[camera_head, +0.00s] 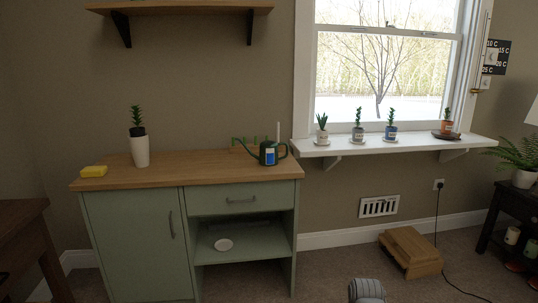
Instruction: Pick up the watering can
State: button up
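A dark green watering can (282,152) with a blue and white label stands upright on the wooden top of the green cabinet (185,170), near its right end. Its thin spout reaches up to the left and its looped handle is at the right. Nothing is touching it that I can see. My gripper is not in view; only a rounded grey part, likely of my own arm, shows at the bottom edge, well below and right of the can.
A tall white pot (140,152) with a plant and a yellow sponge (94,171) stand on the cabinet's left. Several small potted plants stand on the white sill (345,150). A wooden step (411,250) is on the floor at right. Carpet before the cabinet looks clear.

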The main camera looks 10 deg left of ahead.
aim_at(268, 152)
jog(key=u, duration=0.05)
jog(key=i, duration=1)
jog(key=z, duration=0.05)
